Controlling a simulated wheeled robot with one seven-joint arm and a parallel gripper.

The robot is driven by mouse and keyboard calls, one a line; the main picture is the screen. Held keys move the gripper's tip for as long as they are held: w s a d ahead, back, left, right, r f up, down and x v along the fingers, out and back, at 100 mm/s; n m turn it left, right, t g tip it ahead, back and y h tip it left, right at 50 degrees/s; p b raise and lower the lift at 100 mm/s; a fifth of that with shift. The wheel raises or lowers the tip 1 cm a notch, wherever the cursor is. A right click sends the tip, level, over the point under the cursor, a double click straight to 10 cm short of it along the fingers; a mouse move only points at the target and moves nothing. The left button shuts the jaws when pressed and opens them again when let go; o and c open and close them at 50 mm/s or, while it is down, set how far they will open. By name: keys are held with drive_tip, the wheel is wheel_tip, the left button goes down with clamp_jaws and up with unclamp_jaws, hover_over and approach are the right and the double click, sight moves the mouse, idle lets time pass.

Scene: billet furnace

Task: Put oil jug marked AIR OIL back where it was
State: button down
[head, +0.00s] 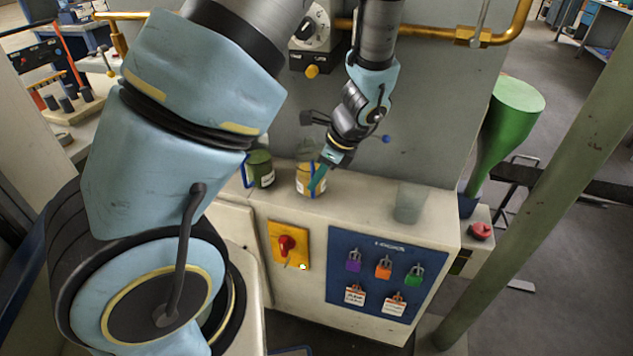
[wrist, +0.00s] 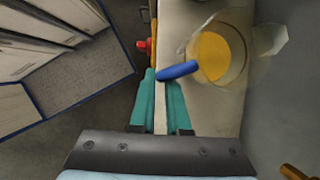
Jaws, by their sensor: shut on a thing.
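A clear jug of amber oil (head: 305,184) with a blue handle is at my gripper (head: 320,176); its label is too small to read. The jug stands on or just above the pale cabinet top; I cannot tell which. In the wrist view, the amber oil jug (wrist: 216,60) is up and right of my gripper (wrist: 163,76), and its blue handle is at the teal fingertips. The fingers are shut on that handle. A second jug, holding green oil (head: 262,172), also with a blue handle, stands to the left on the cabinet top.
A faint translucent grey vessel (head: 408,203) stands farther right on the cabinet top (head: 360,212), with clear surface between. A grey wall panel (head: 430,110) rises behind. A red rotary switch (head: 287,245) and a blue lock board (head: 385,275) are on the front.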

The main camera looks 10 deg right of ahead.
drive_tip(key=shift+f, duration=0.95)
drive_tip(key=c, duration=0.9)
unclamp_jaws()
drive_tip(key=b+v, duration=0.2)
drive_tip(key=v, duration=1)
drive_tip(key=a+r+n+h, duration=0.1)
drive_tip(key=a+n+h, duration=0.1)
drive_tip(key=a+n, duration=0.9)
drive_tip(key=a+r+n+g+h, duration=0.1)
drive_tip(key=a+r+n+h, duration=0.1)
drive_tip(key=a+n, duration=0.9)
drive_tip(key=shift+s+n, duration=0.4)
drive_tip(key=shift+n, duration=0.2)
